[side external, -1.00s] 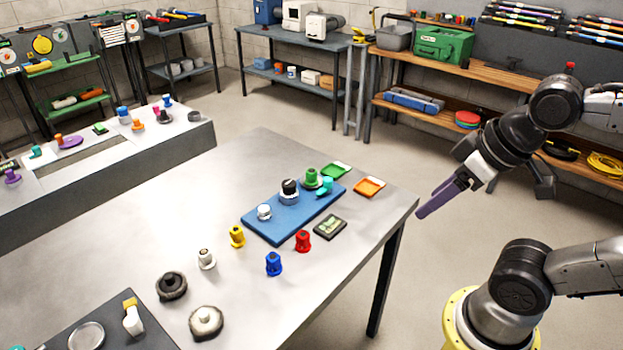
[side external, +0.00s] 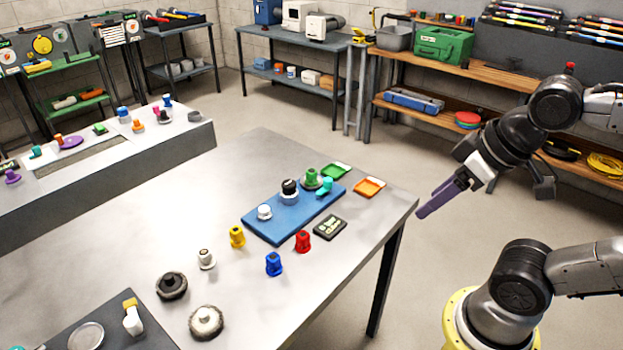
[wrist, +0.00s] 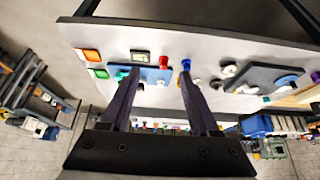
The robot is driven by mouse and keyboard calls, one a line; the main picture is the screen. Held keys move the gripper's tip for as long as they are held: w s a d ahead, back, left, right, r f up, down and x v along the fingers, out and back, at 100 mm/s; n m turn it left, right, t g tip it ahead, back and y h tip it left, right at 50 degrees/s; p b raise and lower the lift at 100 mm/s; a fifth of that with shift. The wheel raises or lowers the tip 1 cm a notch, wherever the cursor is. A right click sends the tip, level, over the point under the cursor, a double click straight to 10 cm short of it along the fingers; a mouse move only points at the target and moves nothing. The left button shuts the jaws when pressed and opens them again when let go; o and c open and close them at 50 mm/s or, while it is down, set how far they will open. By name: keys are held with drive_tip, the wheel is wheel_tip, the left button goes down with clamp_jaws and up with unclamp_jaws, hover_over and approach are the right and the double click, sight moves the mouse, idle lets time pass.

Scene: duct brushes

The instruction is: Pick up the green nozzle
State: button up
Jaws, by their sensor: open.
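The green nozzle (side external: 312,177) stands upright at the far end of the blue mat (side external: 270,228) on the metal table, in the side view. A teal nozzle (side external: 325,187) is close beside it, and a black-topped fitting (side external: 289,191) is on its other side. My gripper (side external: 427,205) is open and empty, in the air past the table's right edge, well apart from the nozzle. In the wrist view the purple fingers (wrist: 158,72) spread apart toward the table; I cannot clearly pick out the green nozzle there.
Green (side external: 336,170) and orange (side external: 369,187) trays lie beyond the mat. Red (side external: 303,242), blue (side external: 273,264) and yellow (side external: 237,237) nozzles stand in front of it. A dark flat box (side external: 330,227) lies at its right.

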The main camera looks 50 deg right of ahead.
drive_tip(key=shift+c, duration=1.2)
